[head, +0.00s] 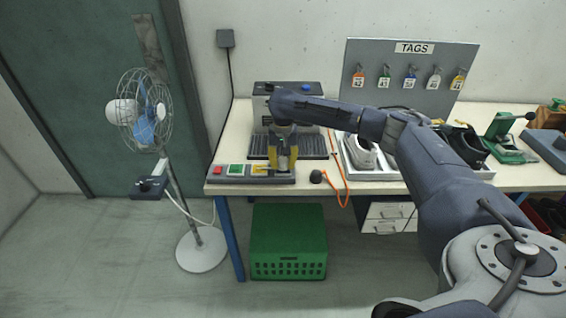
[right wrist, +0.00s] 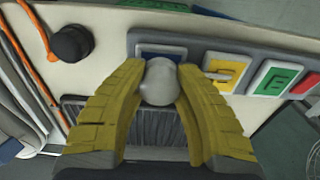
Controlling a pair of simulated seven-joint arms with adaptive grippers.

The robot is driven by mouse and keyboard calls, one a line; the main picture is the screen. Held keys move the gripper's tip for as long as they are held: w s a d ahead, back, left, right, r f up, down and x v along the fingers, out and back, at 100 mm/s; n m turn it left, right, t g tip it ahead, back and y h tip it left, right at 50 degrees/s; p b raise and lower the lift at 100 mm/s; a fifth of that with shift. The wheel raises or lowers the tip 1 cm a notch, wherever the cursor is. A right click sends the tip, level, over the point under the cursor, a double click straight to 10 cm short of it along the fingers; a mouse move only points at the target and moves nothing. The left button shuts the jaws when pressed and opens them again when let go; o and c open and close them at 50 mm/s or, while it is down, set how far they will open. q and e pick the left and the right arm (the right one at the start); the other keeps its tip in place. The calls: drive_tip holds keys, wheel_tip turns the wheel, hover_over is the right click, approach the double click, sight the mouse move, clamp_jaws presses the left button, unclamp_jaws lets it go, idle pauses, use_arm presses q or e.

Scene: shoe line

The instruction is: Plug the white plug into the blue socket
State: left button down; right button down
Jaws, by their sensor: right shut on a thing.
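My right gripper (head: 284,166) is at the right part of a grey socket strip on the table's front edge. In the right wrist view its yellow fingers (right wrist: 160,88) are shut on the rounded white plug (right wrist: 160,80). The blue socket (right wrist: 162,50) shows partly behind the plug, which overlaps it. I cannot tell whether the plug touches the socket or is above it. In the head view the gripper hides the blue socket and the plug. My left gripper is not in view.
The strip also has yellow (right wrist: 228,72), green (right wrist: 273,80) and red (right wrist: 305,83) sockets. A black round knob-like piece (head: 316,176) and an orange cable (head: 333,180) lie right of the strip. A dark ribbed mat (head: 313,146) lies behind. A fan (head: 146,110) stands left.

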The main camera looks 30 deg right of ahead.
drive_tip(key=shift+f, duration=0.45)
idle(0.5)
drive_tip(key=c, duration=1)
unclamp_jaws()
